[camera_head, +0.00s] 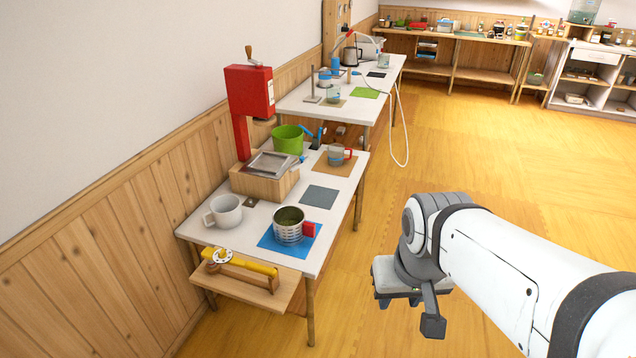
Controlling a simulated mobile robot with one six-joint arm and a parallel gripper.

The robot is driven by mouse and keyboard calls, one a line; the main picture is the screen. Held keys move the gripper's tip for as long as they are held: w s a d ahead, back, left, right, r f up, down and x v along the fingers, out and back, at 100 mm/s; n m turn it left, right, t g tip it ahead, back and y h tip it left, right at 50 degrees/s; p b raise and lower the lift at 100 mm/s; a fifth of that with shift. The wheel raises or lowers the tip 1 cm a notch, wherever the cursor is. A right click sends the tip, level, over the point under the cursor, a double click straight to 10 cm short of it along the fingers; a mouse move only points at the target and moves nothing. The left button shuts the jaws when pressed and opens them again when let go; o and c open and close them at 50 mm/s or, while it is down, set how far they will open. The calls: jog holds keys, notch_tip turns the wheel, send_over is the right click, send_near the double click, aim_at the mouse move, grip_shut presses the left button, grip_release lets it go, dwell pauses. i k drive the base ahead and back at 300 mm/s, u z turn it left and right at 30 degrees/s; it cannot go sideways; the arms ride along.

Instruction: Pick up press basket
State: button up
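What looks like the press basket (288,229) is a silver, slotted metal cylinder with a red grip on its right side. It stands upright on a blue mat (272,243) near the front of the white table (240,238). Its open top faces up and its inside looks dark greenish. My gripper (408,311) hangs over the floor to the right of the table, well apart from the basket. I see nothing held in it.
A red press (250,92) with a wooden base stands behind the basket. A white mug (224,211) is to its left, a green bucket (288,140) farther back. A bare grey mat (320,195) lies behind right. A yellow-handled tool (240,262) sits on the front shelf. The floor rightward is clear.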

aim_at(292, 228)
jog(key=i, duration=1)
jog(key=z, duration=0.05)
